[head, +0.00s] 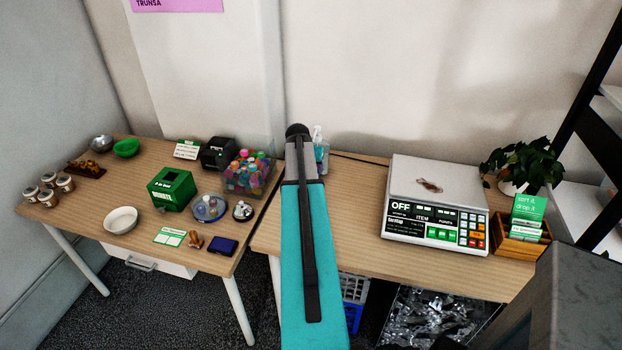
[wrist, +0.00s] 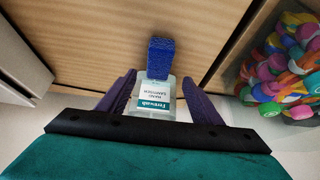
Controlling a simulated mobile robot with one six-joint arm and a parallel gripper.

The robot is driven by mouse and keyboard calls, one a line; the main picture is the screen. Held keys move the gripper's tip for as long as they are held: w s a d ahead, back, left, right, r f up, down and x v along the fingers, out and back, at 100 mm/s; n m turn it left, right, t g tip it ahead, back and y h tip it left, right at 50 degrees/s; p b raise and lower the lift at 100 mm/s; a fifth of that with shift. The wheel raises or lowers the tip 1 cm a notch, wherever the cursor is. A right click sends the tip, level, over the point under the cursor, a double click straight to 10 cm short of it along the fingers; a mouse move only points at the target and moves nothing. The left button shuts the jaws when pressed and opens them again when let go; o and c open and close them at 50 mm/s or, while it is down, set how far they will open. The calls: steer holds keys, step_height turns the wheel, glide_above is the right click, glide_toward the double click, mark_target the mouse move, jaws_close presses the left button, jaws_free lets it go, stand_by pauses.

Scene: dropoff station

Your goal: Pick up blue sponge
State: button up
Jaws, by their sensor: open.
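In the wrist view, a small dark blue textured block, which looks like the blue sponge (wrist: 160,57), is on or above the wooden tabletop. It sits right at the end of a clear bottle with a white-and-teal label (wrist: 155,95); I cannot tell whether the two touch. My gripper (wrist: 160,90) is open and empty, with its two purple fingers on either side of the bottle and pointing toward the block. In the head view my arm covers this spot. Only part of a bottle with a white top (head: 318,140) shows beside it, and the sponge is hidden.
A scale (head: 435,205), a potted plant (head: 522,165) and a wooden card box (head: 520,240) stand right. The left table holds several small items.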

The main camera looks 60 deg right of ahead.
steer(key=shift+x, duration=1.35)
steer(key=shift+f, duration=0.1)
steer(key=shift+p+x, duration=1.35)
steer(key=shift+x, duration=1.2)
steer(key=shift+s+a+f, duration=0.1)
steer(key=shift+s+a, duration=0.1)
steer(key=c, duration=1.1)
